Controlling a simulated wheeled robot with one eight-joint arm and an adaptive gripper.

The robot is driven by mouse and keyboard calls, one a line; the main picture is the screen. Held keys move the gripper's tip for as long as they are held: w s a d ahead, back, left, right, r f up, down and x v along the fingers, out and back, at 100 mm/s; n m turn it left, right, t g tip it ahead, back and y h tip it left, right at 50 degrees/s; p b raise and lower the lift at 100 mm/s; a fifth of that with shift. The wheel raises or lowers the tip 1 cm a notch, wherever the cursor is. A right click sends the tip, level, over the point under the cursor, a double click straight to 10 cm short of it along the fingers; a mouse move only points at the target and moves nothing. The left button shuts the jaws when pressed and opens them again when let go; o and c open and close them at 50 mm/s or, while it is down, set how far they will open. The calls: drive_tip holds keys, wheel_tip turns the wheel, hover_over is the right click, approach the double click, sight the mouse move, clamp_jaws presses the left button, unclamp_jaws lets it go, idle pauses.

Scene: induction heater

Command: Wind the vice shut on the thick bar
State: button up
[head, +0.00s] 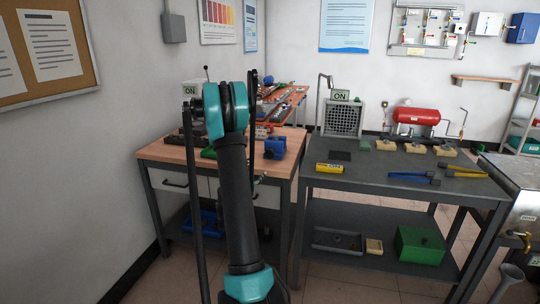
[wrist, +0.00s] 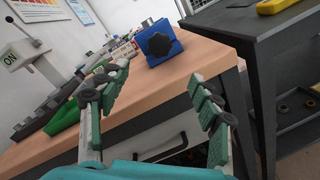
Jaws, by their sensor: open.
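A blue vice (head: 274,147) stands near the right front part of the wooden-topped bench. In the wrist view the vice (wrist: 164,46) is a blue block with a black star-shaped knob (wrist: 159,44) facing me. A small grey piece (wrist: 147,22) shows at its top; I cannot tell whether this is the thick bar. The gap between the jaws cannot be made out. My gripper (wrist: 158,78) is open and empty, its green-padded fingers apart, short of the vice and in front of the bench edge. In the head view my arm hides the gripper.
The wooden bench (wrist: 222,52) also carries a green tray (wrist: 68,117) and an ON sign (wrist: 20,52) at left. A dark grey bench (head: 400,170) stands to the right with a yellow object (head: 329,168) and blue-handled tongs (head: 412,178). A narrow gap separates the benches.

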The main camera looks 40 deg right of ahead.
sight(269, 154)
drive_tip(key=x, duration=1.7)
drive_tip(key=shift+w+d, duration=0.2)
drive_tip(key=shift+d, duration=0.1)
drive_tip(key=c, duration=1.2)
